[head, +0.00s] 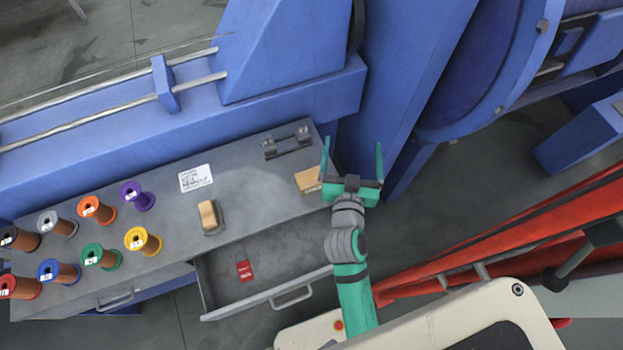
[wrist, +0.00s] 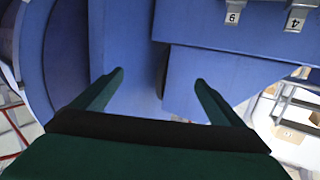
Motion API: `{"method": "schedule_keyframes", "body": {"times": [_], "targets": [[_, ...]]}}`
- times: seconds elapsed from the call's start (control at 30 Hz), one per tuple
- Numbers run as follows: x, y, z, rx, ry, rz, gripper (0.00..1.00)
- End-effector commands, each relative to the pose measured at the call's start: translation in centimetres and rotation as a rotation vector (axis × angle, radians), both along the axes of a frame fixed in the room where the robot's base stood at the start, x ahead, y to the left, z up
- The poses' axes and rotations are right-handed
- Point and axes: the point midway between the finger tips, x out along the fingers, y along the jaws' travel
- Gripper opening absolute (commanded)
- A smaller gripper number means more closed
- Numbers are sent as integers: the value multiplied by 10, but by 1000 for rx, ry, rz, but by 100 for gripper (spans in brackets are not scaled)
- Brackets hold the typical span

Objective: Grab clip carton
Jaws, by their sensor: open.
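A small tan carton (head: 307,180), which looks like the clip carton, sits at the right end of the grey bench top. My gripper (head: 352,148) is open and empty, just right of the carton in the head view and partly in front of its right side. Its two green fingers point toward the blue machine. In the wrist view the open fingers (wrist: 159,78) have only blue machine panels between and beyond them. Small tan shapes (wrist: 289,134) show at the right edge of the wrist view; I cannot tell whether one is the carton.
The grey bench (head: 250,165) carries several coloured spools, a white label card (head: 195,178), a tan-topped block (head: 208,215) and a dark metal bracket (head: 287,142). An open drawer (head: 215,290) holds a red item (head: 244,270). Red rails (head: 480,250) lie at right.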

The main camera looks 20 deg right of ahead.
Motion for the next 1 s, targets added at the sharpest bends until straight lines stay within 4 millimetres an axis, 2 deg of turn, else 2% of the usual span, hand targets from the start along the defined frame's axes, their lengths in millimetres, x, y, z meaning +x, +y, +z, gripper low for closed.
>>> {"method": "schedule_keyframes", "body": {"times": [0.03, 0.1, 0.3, 0.47, 0.6, 0.8, 0.9, 1.0], "targets": [[12, -16, 13, 26, -35, -52, 92], [22, -37, 26, 69, -73, -127, 92], [38, -91, 59, 230, -200, -352, 92], [39, -126, 73, 397, -307, -539, 92], [34, -145, 73, 567, -398, -703, 92], [24, -151, 54, 843, -508, -949, 92], [20, -143, 37, 989, -549, -1076, 92], [18, -126, 18, 1141, -576, -1208, 92]]}}
